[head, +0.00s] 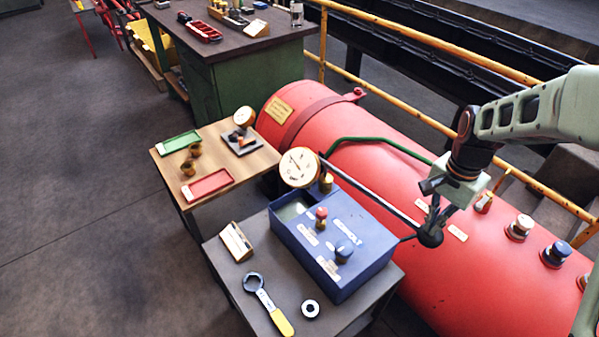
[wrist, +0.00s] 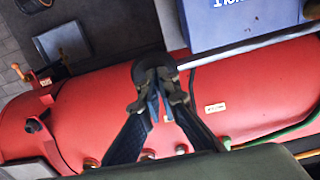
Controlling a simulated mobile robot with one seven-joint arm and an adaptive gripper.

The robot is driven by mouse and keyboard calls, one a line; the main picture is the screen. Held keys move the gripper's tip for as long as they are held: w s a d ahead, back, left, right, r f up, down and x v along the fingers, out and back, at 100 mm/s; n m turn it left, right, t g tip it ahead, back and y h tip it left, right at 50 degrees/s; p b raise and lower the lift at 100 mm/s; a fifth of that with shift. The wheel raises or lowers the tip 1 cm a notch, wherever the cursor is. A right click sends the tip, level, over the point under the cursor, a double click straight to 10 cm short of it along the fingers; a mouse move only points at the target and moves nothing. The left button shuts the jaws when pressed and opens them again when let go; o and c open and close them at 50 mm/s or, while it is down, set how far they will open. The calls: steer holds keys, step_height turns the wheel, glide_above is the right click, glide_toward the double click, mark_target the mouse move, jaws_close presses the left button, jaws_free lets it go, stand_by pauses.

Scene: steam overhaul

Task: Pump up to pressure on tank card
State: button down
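The blue pump box (head: 333,242) stands on a dark table, with red and blue knobs on top. A round white gauge (head: 299,167) rises at its back corner; I cannot read its needle clearly. A long grey pump lever (head: 377,193) slants from beside the gauge to a black ball end over the red tank (head: 345,137). My gripper (head: 432,229) is at that ball end. In the wrist view its fingers (wrist: 157,84) close together on the black ball (wrist: 150,69). A yellowish plate (head: 280,109) is on the tank's end, its text too small to read.
A small card stand (head: 235,241), a yellow-handled wrench (head: 266,303) and a ring (head: 310,309) lie on the pump table. A wooden table (head: 228,152) holds green and red trays. Valves (head: 520,228) stick up along the tank. A yellow railing (head: 405,113) runs behind.

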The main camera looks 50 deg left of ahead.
step_height(320, 180, down, 10)
steer(key=f+b, duration=0.1)
steer(key=b, duration=0.5)
steer(key=r+p, duration=0.5)
steer(key=r, duration=0.4)
steer(key=r+p, duration=0.6)
steer(key=r, duration=0.2)
steer(key=shift+a+r, duration=0.2)
steer(key=shift+r, duration=0.15)
steer(key=shift+f, duration=0.1)
step_height(320, 180, down, 17)
steer(key=b, duration=1.1)
step_height(320, 180, up, 17)
steer(key=p, duration=1.1)
steer(key=shift+p, duration=0.35)
steer(key=shift+f, duration=0.1)
